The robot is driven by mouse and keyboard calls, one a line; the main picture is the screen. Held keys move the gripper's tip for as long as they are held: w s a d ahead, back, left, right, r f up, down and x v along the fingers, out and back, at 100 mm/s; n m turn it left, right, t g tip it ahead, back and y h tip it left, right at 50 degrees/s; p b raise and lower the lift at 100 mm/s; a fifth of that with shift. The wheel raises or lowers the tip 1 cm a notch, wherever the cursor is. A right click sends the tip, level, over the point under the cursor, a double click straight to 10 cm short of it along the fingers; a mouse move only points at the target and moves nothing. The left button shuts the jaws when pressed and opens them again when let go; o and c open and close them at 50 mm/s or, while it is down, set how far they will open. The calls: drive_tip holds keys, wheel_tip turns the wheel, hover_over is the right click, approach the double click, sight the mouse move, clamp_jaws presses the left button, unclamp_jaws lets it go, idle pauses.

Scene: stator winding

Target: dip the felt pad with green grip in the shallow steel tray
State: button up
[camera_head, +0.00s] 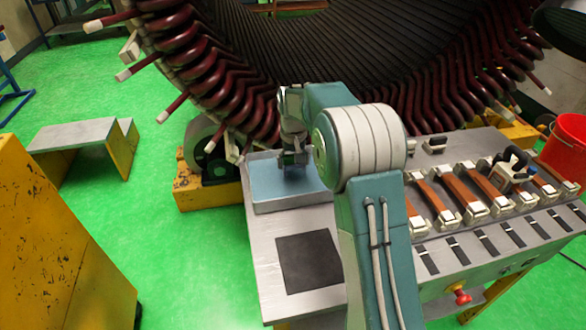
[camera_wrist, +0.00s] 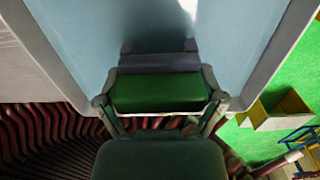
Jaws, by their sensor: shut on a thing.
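The shallow steel tray (camera_head: 290,203) stands at the left end of the steel bench and holds a flat, pale blue surface. In the wrist view the tray's wall (camera_wrist: 268,62) runs down the right side. My gripper (camera_head: 293,160) is over the tray, pointing down. In the wrist view my gripper (camera_wrist: 160,100) is shut on the green grip (camera_wrist: 160,93), one finger at each end. The grey felt pad (camera_wrist: 160,62) shows beyond the grip, over the blue surface. I cannot tell whether the pad touches it. In the head view my arm and gripper mostly hide the pad.
A dark square mat (camera_head: 308,262) lies in front of the tray. Several brown strips (camera_head: 436,196) in metal holders and a red bucket (camera_head: 566,150) are to the right. The large stator with dark red coils (camera_head: 185,65) rises close behind the tray.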

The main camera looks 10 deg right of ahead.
drive_tip(key=shift+r, duration=3.65)
drive_tip(key=shift+s, duration=0.1)
